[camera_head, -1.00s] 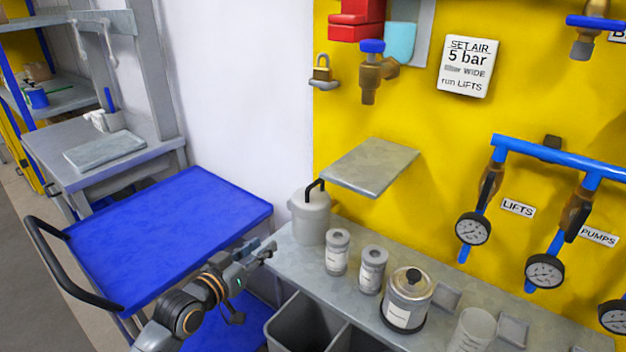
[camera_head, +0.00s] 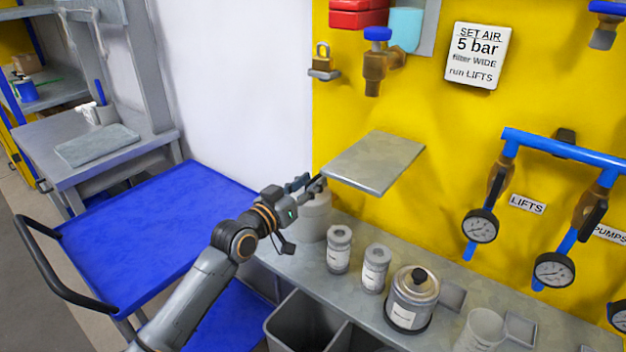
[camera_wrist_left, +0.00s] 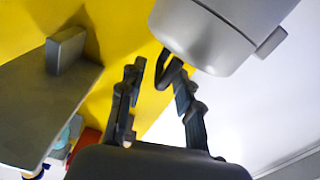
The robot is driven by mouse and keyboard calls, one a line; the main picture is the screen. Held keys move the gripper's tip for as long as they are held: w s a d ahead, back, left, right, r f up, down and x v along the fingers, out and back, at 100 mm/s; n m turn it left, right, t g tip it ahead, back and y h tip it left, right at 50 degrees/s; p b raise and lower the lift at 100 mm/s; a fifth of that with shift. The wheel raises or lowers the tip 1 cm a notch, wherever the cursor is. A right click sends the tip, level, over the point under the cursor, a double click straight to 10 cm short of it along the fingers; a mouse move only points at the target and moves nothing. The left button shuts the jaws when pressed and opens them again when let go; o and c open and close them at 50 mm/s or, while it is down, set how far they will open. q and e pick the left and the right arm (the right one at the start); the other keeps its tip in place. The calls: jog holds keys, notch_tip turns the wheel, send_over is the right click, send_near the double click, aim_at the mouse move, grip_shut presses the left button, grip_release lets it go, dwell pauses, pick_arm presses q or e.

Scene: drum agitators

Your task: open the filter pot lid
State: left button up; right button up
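A grey pot (camera_head: 314,222) with a rounded top stands at the left end of the wall bench; no readable label marks it as the filter pot. My left gripper (camera_head: 314,184) is at its top and hides most of the black handle. In the left wrist view the pot (camera_wrist_left: 222,32) is at the top, and its bent black handle (camera_wrist_left: 171,72) shows near and between the fingertips. The left gripper (camera_wrist_left: 160,75) is open, its fingers apart; I cannot tell whether one touches the handle. My right gripper is not in view.
A grey shelf plate (camera_head: 374,162) juts from the yellow wall close to the left gripper. Two small canisters (camera_head: 339,250) and a jar with a black knob (camera_head: 411,299) stand on the bench (camera_head: 290,256). A blue cart (camera_head: 150,232) stands left; a grey bin is below.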

pick_arm(q)
jog(key=shift+w+d, duration=0.4)
jog(key=shift+w, duration=0.2)
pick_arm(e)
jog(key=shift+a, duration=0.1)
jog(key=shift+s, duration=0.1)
pick_arm(q)
jog(key=shift+c, duration=0.6)
grip_shut()
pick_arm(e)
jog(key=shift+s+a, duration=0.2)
